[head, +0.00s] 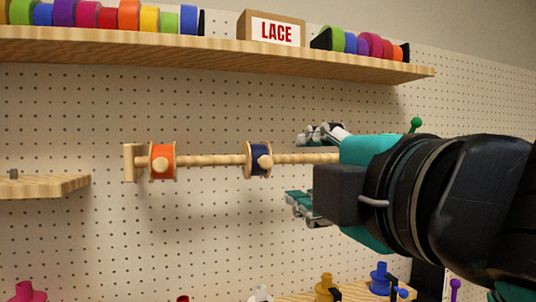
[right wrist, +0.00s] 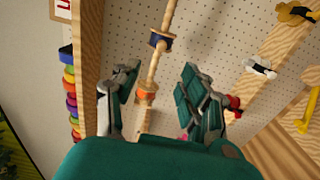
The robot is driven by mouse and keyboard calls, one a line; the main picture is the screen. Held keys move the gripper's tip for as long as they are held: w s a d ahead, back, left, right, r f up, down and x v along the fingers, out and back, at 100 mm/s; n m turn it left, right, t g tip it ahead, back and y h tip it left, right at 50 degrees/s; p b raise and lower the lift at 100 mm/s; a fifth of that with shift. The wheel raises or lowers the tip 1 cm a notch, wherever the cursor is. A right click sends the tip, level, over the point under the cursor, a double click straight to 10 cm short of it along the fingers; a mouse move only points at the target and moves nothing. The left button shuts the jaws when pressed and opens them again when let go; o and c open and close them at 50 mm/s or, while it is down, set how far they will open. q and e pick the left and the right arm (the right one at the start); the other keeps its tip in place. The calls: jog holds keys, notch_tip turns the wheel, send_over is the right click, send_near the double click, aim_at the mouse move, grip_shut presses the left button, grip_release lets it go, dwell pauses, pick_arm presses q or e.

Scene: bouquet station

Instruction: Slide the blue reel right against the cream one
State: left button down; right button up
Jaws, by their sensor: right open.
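The blue reel (head: 259,160) sits on a wooden rod (head: 210,160) in front of the pegboard, with an orange reel (head: 161,160) farther left near the rod's end block. Both also show in the right wrist view, the blue reel (right wrist: 160,40) above the orange one (right wrist: 147,92). I see no cream reel on the visible rod; my right gripper hides the rod's right part in the head view. My right gripper (head: 300,170) is open, its fingers above and below the rod, right of the blue reel and apart from it. My left gripper is not in view.
A shelf (head: 220,45) above holds colored rolls and a LACE box (head: 271,30). A small shelf (head: 40,185) juts in at left. Below are a yellow spool (head: 326,288), a blue spool (head: 380,279) and a small pale object (head: 261,293). The rod between the reels is clear.

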jog(key=p, duration=0.1)
send_near(268, 163)
jog(key=p+x, duration=0.3)
jog(key=x, duration=0.4)
jog(key=shift+w+r, duration=0.15)
jog(key=shift+w, duration=0.1)
jog(key=x, duration=0.3)
jog(key=shift+p, duration=0.4)
jog(key=shift+w+a, duration=0.15)
jog(key=c, duration=0.4)
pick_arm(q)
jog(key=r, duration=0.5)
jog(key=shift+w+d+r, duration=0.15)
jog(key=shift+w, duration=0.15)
pick_arm(e)
grip_shut()
